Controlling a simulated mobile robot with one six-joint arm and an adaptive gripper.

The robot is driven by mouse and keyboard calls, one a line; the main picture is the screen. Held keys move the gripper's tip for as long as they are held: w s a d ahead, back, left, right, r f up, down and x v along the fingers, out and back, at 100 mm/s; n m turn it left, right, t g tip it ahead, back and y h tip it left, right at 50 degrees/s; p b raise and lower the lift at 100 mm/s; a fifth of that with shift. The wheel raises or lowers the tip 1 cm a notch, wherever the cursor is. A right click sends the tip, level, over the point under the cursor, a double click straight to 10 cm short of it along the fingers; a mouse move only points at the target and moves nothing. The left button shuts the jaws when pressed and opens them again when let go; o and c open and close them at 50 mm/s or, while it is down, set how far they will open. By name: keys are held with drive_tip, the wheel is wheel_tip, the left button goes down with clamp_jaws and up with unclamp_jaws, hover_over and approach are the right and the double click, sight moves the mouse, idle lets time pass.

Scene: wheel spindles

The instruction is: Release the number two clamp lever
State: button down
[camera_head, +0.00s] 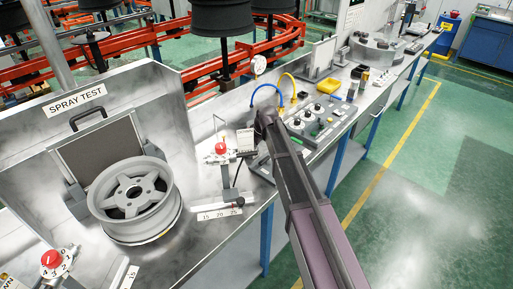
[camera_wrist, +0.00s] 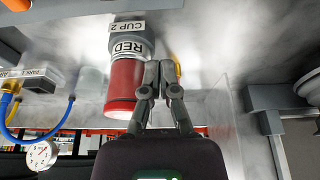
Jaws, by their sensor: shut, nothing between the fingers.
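In the wrist view, my gripper (camera_wrist: 159,72) is shut and empty, its two fingertips close together. Just left of it is a red cylinder (camera_wrist: 124,88) with a grey cap; labels reading RED and CUP 2 show upside down. A small yellow part (camera_wrist: 177,70) shows partly behind the right finger; it may be the clamp lever, but I cannot tell. Whether the fingers touch the cylinder or the yellow part is unclear. In the head view my arm reaches over the bench and hides this spot.
A pressure gauge (camera_wrist: 41,155) and a blue hose (camera_wrist: 8,108) are at the left in the wrist view. In the head view, a wheel (camera_head: 135,200) stands by the SPRAY TEST panel (camera_head: 75,103). A control panel with knobs (camera_head: 318,122) lies right of my arm. Green floor is free at right.

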drive_tip(key=shift+b+x, duration=2.5)
drive_tip(key=shift+x, duration=0.45)
drive_tip(key=shift+s+d+r, duration=0.2)
drive_tip(key=shift+s+d, duration=0.8)
drive_tip(key=shift+d, duration=0.2)
drive_tip(key=shift+s+d, duration=0.25)
drive_tip(key=shift+d, duration=0.15)
drive_tip(key=shift+d, duration=0.1)
drive_tip(key=shift+s+a, duration=0.1)
drive_tip(key=shift+a, duration=0.2)
drive_tip(key=shift+d, duration=0.1)
